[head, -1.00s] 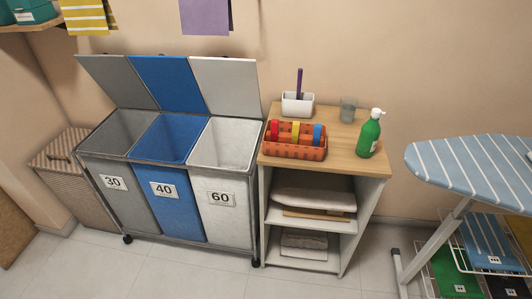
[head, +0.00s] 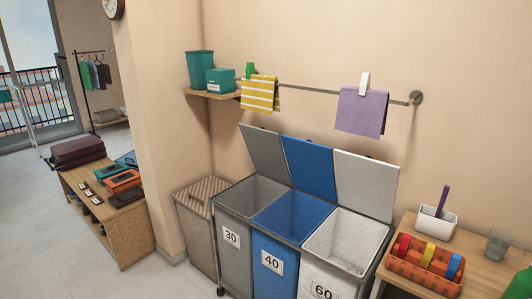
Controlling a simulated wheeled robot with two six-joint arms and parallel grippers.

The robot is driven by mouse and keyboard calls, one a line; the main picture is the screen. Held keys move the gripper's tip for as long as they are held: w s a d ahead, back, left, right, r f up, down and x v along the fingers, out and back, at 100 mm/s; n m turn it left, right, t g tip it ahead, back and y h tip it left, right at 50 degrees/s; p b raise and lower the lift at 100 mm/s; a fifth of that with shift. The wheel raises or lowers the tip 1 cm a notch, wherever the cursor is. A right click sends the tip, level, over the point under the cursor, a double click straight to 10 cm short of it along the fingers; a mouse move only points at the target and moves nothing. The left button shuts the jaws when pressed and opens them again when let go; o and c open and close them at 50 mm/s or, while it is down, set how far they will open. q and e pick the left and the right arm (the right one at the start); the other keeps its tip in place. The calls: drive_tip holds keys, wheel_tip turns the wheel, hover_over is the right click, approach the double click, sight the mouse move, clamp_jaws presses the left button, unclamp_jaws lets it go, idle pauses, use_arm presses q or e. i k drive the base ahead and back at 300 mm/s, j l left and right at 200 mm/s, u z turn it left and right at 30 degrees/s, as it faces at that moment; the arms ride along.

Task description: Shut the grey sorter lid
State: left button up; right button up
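The grey sorter lid (head: 264,153) stands open, tilted up against the wall behind the grey bin (head: 232,236) marked 30. The blue lid (head: 309,167) and the white lid (head: 366,186) stand open beside it in the same way. The blue bin (head: 273,266) is marked 40 and the white bin (head: 325,289) is marked 60. The parts of the bins' insides that show look empty. Neither of my grippers is in view.
A striped lidded hamper (head: 195,228) stands left of the sorter. A wooden cabinet (head: 398,291) with an orange basket (head: 422,270) stands close on the right. A wall shelf (head: 212,94) and a rail with hanging cloths are above. Floor at the left is clear.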

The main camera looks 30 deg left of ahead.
sight(264, 147)
drive_tip(key=i+j, duration=0.1)
drive_tip(key=j, duration=0.35)
drive_tip(key=i+j, duration=0.1)
drive_tip(key=j, duration=0.35)
drive_tip(key=i+j, duration=0.1)
drive_tip(key=j, duration=0.35)
drive_tip(key=i+j, duration=0.1)
drive_tip(key=j, duration=0.35)
